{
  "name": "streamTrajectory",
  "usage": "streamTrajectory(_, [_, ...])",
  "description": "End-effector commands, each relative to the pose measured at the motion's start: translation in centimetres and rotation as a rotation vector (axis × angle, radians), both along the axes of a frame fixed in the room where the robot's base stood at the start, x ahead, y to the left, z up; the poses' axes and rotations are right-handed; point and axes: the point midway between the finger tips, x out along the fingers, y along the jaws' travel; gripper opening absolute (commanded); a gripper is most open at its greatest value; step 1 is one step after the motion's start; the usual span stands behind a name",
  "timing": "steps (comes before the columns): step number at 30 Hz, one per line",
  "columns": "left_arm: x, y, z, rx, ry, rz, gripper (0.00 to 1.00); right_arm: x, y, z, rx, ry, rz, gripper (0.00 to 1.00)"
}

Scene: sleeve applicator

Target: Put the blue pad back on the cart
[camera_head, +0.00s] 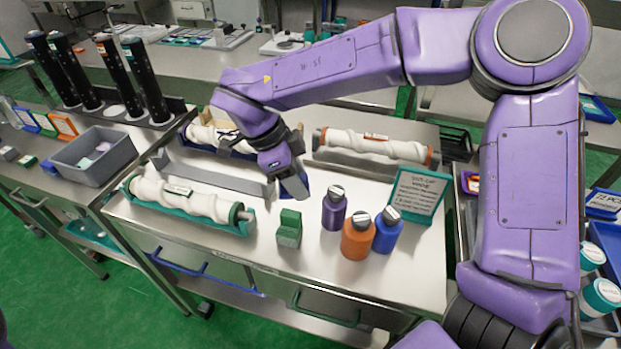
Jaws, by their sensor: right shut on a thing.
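My right arm reaches in from the right, over the metal cart top (330,282). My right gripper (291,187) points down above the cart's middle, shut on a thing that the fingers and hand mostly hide. No separate blue pad shows clearly elsewhere. A small green block (289,229) stands on the cart just below the gripper, apart from it. My left gripper is not in view.
White sleeve rollers lie at the cart's left (185,200), back left (215,136) and back right (375,147). Purple (334,210), orange (357,238) and blue (387,232) bottles and a green-framed sign (418,193) stand right of the block. The front right top is clear.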

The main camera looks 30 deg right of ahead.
Motion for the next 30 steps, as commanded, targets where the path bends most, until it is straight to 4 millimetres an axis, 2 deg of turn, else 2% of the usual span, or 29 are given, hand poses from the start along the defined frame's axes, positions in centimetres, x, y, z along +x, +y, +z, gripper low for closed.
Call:
streamTrajectory(10, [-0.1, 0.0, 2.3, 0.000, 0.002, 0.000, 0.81, 4.5, -6.5, -3.3, -0.001, 0.002, 0.001, 0.23])
streamTrajectory(15, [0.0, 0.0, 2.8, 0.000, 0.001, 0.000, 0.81, 5.9, -8.8, -6.6, -0.001, 0.004, 0.002, 0.23])
streamTrajectory(23, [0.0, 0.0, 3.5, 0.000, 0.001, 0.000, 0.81, 7.2, -11.0, -9.6, -0.002, 0.003, 0.000, 0.23])
streamTrajectory(27, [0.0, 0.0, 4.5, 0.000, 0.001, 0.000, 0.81, 7.2, -10.9, -11.9, -0.001, 0.004, 0.004, 0.23])
streamTrajectory(30, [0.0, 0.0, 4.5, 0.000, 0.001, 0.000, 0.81, 7.2, -10.9, -12.6, -0.001, 0.001, 0.003, 0.23])
